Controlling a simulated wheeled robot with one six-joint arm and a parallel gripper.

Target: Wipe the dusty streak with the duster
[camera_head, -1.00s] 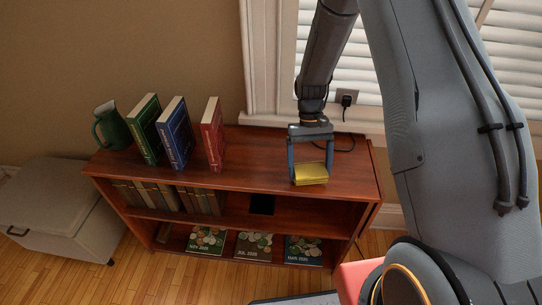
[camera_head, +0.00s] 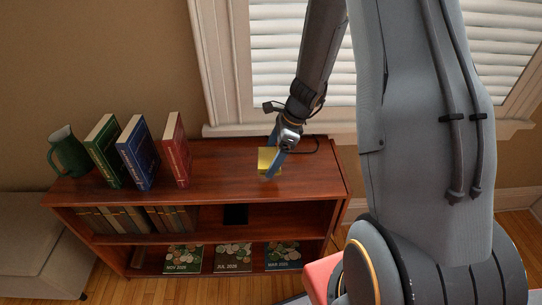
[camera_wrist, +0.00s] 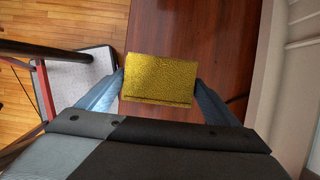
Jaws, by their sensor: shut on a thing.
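The duster is a yellow block (camera_head: 267,159). My gripper (camera_head: 273,166) is shut on it at the right part of the shelf top, and it is turned and tilted in the head view. In the wrist view the duster (camera_wrist: 160,79) sits between the two blue-grey fingers of my gripper (camera_wrist: 160,92), over the brown wood. I cannot tell whether it touches the wood. The dusty streak cannot be made out in either view; the duster or my arm may hide it.
The wooden bookcase (camera_head: 215,184) carries a green jug (camera_head: 69,153), a green book (camera_head: 108,150), a blue book (camera_head: 139,153) and a red book (camera_head: 176,149) on the left. The window sill (camera_head: 235,128) stands behind. The top between the red book and the duster is clear.

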